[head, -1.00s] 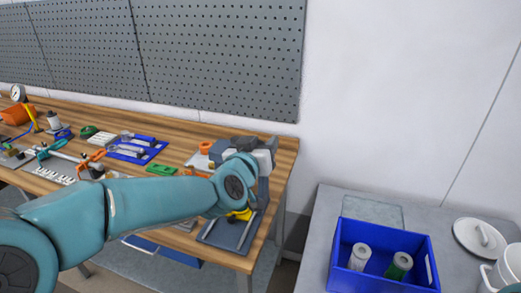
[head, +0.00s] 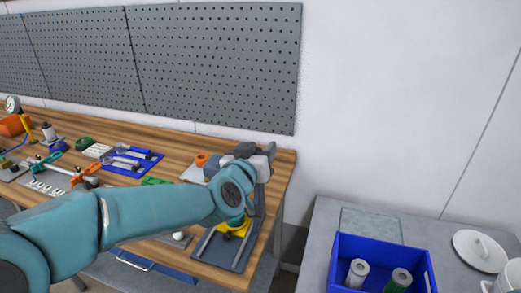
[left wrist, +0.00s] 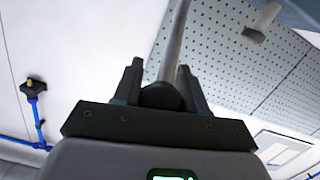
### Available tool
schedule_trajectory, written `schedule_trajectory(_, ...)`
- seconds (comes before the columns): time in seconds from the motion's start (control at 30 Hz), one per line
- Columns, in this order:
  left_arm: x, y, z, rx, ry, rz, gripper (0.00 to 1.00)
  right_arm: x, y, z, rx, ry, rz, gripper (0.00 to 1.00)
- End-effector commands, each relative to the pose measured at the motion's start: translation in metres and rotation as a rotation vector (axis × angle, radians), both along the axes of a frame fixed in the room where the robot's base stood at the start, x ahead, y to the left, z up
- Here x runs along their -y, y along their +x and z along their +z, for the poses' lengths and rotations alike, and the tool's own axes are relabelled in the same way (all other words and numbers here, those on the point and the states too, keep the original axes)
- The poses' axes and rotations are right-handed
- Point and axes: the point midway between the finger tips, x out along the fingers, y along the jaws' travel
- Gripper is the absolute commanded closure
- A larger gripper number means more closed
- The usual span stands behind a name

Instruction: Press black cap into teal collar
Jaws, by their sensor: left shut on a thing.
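My left gripper (left wrist: 160,72) is shut on a dark, rounded piece (left wrist: 160,96), which looks like the black cap. A grey rod (left wrist: 175,40) runs up past the fingertips in the left wrist view; I cannot tell whether it touches the piece. In the head view, my left gripper (head: 253,153) is over the right end of the wooden bench (head: 190,143). My own arm hides much of it and what it holds. I cannot pick out the teal collar in either view. My right gripper is not in view.
A grey tray (head: 217,248) with a yellow part (head: 235,226) lies below my left wrist. Several tools and a blue tray (head: 140,154) lie on the bench leftward. A blue bin (head: 345,247) with two cylinders stands on a grey table at right. A pegboard (head: 220,60) backs the bench.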

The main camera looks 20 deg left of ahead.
Motion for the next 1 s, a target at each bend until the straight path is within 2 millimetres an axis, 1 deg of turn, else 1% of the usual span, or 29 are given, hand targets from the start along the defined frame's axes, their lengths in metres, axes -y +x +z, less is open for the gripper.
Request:
schedule_trajectory(0.03, 0.001, 0.0, -0.008, -0.019, 0.001, -0.004, 1.0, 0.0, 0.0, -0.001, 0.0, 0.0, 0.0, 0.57)
schedule_trajectory(0.43, 0.002, 0.002, -0.01, -0.023, 0.0, -0.005, 1.0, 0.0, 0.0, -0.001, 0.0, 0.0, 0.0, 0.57)
schedule_trajectory(0.47, 0.002, 0.002, -0.01, -0.023, 0.0, -0.005, 0.49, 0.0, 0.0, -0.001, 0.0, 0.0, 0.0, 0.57)
schedule_trajectory(0.5, 0.001, 0.002, -0.01, -0.022, 0.0, -0.005, 0.36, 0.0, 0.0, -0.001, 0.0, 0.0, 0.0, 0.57)
schedule_trajectory(0.83, 0.001, 0.0, -0.005, -0.013, -0.001, -0.003, 0.35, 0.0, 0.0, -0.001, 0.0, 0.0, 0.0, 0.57)
schedule_trajectory(0.93, 0.0, -0.01, -0.003, -0.011, 0.0, -0.003, 0.35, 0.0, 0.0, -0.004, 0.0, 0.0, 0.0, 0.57)
schedule_trajectory(1.0, -0.001, -0.023, -0.002, -0.009, -0.001, -0.004, 0.35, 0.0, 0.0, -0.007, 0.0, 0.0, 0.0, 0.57)
